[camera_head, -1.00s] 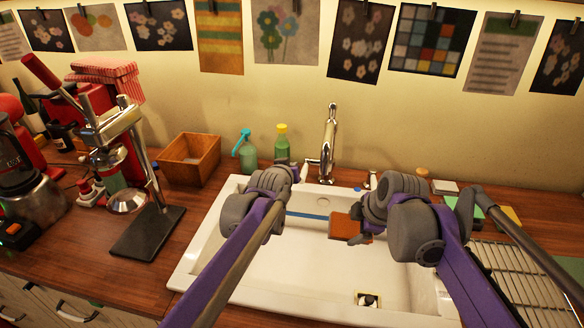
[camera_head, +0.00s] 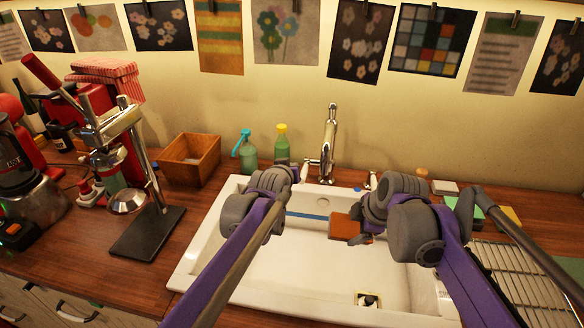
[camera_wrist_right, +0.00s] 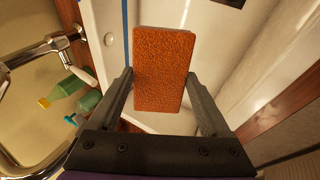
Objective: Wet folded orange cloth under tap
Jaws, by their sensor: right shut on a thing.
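The folded orange cloth (camera_head: 345,228) is held over the sink basin, to the right of and nearer than the tap (camera_head: 330,140). In the right wrist view the cloth (camera_wrist_right: 163,65) is a rough orange block between the two dark fingers of my right gripper (camera_wrist_right: 160,76), which is shut on it. My right gripper (camera_head: 363,226) is partly hidden by its wrist in the head view. My left gripper (camera_head: 295,174) is by the tap's handle (camera_head: 312,162); its fingers are mostly hidden by the wrist. No water stream is visible.
The white sink (camera_head: 225,245) is set in the wooden counter. A green bottle (camera_head: 282,145), a spray bottle (camera_head: 246,153) and a wooden box (camera_head: 192,158) stand behind and left. A lever press (camera_head: 135,180) stands at left. A wire rack (camera_head: 515,280) lies at right.

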